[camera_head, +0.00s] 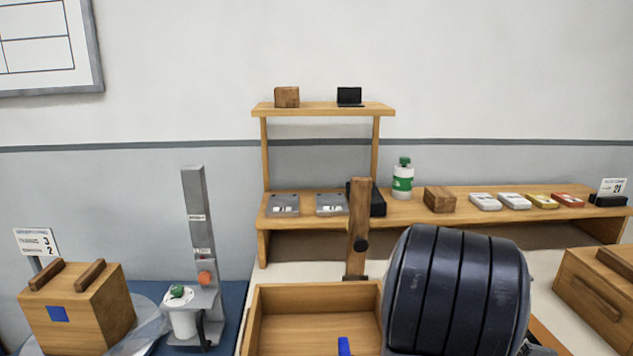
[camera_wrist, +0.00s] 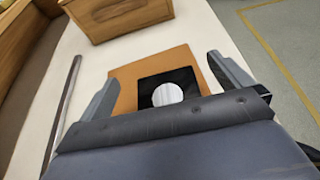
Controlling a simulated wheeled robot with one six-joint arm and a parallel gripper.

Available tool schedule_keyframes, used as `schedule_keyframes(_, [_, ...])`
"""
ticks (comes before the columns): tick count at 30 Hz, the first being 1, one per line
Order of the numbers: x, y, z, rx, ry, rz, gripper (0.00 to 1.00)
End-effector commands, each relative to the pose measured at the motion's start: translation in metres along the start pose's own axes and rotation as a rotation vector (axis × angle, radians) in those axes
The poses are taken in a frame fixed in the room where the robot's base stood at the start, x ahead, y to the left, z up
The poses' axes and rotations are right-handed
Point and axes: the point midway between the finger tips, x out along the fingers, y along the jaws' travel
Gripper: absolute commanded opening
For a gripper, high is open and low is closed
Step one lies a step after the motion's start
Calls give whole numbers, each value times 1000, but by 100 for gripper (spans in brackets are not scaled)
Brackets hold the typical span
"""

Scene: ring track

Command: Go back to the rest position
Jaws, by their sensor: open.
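My gripper (camera_wrist: 165,85) shows in the wrist view with its two grey fingers spread apart and nothing between them. Beyond the fingers lies a brown board (camera_wrist: 187,56) with a black square (camera_wrist: 152,98) on it and a white disc (camera_wrist: 168,94) in the middle of the square. In the head view, a dark ribbed part of my arm (camera_head: 457,290) fills the lower right and hides part of the table. My fingers do not show in the head view.
An open wooden tray (camera_head: 315,294) sits left of my arm beside a wooden post (camera_head: 359,225). A wooden box (camera_head: 600,290) stands at right; it may be the box in the wrist view (camera_wrist: 118,14). A shelf (camera_head: 324,108) stands behind. At left are a grey column (camera_head: 197,220) and a handled box (camera_head: 75,312).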

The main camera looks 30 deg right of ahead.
Motion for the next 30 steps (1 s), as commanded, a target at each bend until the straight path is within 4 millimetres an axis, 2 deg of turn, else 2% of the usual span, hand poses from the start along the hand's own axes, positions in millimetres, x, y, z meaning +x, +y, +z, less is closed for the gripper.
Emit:
schedule_keyframes(1, [-6,0,14,5,-1,1,99])
schedule_keyframes(9, [-27,1,63,4,-1,2,99])
schedule_keyframes(18, [-80,31,75,13,-15,6,99])
schedule_keyframes(30, [-153,58,89,26,-23,7,99])
